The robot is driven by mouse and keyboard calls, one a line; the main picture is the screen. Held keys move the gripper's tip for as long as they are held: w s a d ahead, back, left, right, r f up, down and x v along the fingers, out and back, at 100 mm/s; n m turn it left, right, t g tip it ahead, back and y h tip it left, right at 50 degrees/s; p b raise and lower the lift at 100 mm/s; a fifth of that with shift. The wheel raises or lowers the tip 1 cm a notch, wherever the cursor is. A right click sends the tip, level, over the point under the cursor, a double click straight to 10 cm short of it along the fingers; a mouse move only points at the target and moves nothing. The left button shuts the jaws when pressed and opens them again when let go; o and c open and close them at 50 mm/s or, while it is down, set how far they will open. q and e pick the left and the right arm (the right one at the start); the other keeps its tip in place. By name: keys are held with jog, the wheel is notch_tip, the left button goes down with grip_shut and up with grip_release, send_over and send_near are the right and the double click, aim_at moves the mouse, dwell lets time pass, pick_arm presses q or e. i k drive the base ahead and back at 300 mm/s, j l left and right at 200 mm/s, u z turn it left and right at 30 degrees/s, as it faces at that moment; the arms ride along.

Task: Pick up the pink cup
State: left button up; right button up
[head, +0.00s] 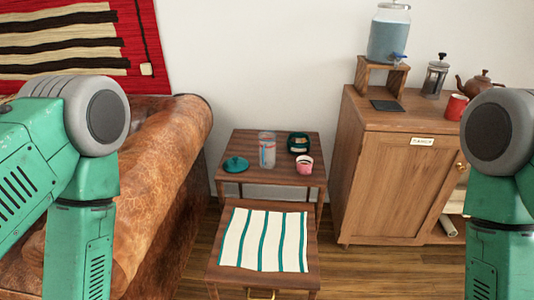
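The pink cup (305,166) stands upright on the small wooden side table (251,177), at its right side. It is in front of a dark green container (298,143) and to the right of a clear glass jar (267,149). My two green arms come in at the left and right edges of the head view, far from the cup. Neither gripper shows in this view. Nothing visible touches the cup.
A teal lid (236,164) lies at the table's left. A lower wooden table (214,272) with a striped cloth (264,240) stands in front. A brown leather sofa (165,180) is at left, a wooden cabinet (385,185) at right. Wood floor shows between table and cabinet.

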aim_at(305, 164)
jog(key=i+u, duration=0.8)
jog(key=u, duration=0.15)
